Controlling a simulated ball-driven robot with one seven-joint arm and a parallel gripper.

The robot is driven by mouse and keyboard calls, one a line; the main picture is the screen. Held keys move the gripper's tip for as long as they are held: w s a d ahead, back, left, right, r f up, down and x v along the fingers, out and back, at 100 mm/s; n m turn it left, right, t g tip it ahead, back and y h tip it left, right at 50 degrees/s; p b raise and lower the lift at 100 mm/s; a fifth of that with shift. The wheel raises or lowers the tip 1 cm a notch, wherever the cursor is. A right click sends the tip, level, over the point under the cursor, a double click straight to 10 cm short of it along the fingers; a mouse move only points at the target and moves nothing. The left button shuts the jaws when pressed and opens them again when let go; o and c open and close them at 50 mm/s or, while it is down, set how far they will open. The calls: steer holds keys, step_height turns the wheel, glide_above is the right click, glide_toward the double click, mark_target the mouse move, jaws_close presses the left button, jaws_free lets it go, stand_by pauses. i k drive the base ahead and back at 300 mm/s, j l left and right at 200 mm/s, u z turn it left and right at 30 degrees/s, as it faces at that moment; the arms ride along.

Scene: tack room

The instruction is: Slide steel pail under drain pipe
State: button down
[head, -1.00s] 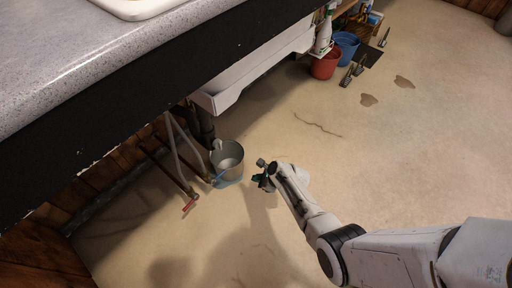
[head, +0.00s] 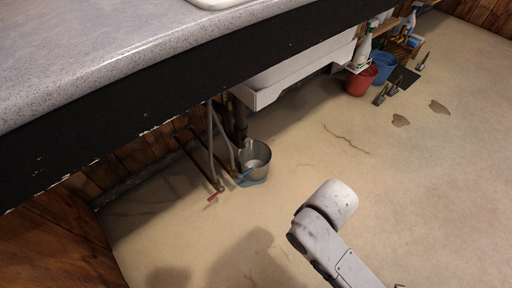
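The steel pail (head: 259,158) stands upright on the floor beneath the counter, on or at the edge of a small blue patch (head: 252,181). A dark drain pipe (head: 240,120) comes down from under the white basin, just behind and above the pail; a pale elbow shows at the pail's back rim. I cannot tell whether the pipe's end is directly over the pail. My arm shows at lower right, apart from the pail. My gripper does not show in the head view.
Thin pipes with a red-handled valve (head: 212,197) stand left of the pail. The counter (head: 150,110) and white basin (head: 300,75) overhang. A red bucket (head: 360,80), blue bucket (head: 383,67) and tools are at the back right. Open floor (head: 400,190) lies to the right.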

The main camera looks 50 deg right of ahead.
mark_target(258, 158)
steer(key=l+u, duration=1.1)
steer(key=l, duration=0.35)
steer(key=k+l+u, duration=0.1)
steer(key=l, duration=0.3)
steer(key=k+l+u, duration=0.1)
steer(key=l, duration=0.35)
steer(key=k+l, duration=0.2)
steer(key=l, duration=0.2)
steer(key=k+l+u, duration=0.15)
steer(key=l, duration=0.25)
steer(key=k+l+u, duration=0.1)
steer(key=l, duration=0.95)
steer(key=i, duration=0.05)
